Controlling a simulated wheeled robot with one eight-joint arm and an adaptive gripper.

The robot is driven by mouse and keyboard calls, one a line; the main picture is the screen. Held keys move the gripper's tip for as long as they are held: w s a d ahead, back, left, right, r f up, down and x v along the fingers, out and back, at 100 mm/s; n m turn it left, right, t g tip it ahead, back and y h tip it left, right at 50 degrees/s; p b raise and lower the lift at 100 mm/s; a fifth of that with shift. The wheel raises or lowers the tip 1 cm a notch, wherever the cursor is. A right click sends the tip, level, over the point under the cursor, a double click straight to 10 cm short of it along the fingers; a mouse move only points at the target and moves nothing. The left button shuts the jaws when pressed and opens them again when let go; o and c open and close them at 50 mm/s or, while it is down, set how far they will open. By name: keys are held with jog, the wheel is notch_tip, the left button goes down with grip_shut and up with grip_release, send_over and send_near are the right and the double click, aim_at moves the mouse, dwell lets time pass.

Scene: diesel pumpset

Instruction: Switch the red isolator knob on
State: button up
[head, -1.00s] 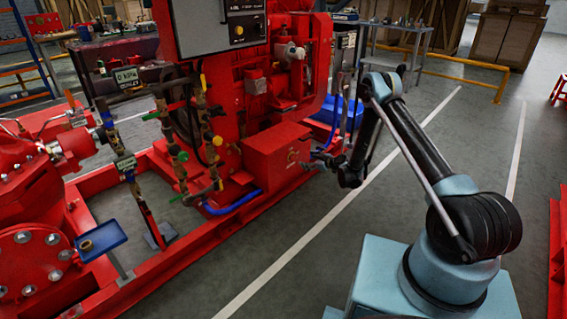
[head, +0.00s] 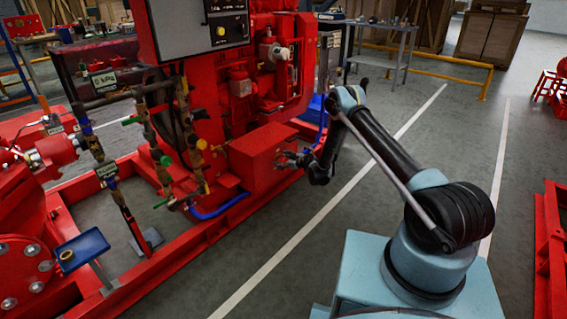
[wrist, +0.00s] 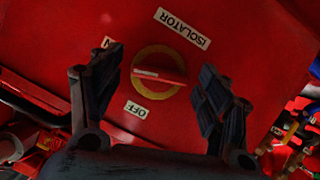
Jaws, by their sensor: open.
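The red isolator knob (wrist: 160,76) sits on a yellow round plate (wrist: 146,91) on the face of a red box, which shows in the head view (head: 262,160). An "ISOLATOR" label (wrist: 182,28) and an "OFF" label (wrist: 136,110) are beside it; another label is mostly hidden behind the left finger. The knob's bar with its pale line lies nearly level in the wrist view. My gripper (wrist: 158,92) is open, one finger on each side of the knob, with visible gaps to both. In the head view my gripper (head: 291,158) is at the box's face.
A red engine (head: 240,90) and grey control panel (head: 203,28) stand above the box. Pipes with valves (head: 160,150) and a blue hose (head: 218,208) are to its left.

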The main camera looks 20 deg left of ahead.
jog(key=shift+a, duration=0.1)
jog(key=c, duration=1.1)
jog(key=shift+o, duration=0.2)
jog(key=shift+m+g+y, duration=0.3)
jog(key=shift+m+g, duration=0.7)
jog(key=shift+m, duration=0.3)
jog(key=o, duration=1.1)
jog(key=shift+c, duration=0.2)
jog(key=shift+d+r, duration=0.1)
jog(key=shift+d, duration=0.2)
jog(key=v, duration=1.1)
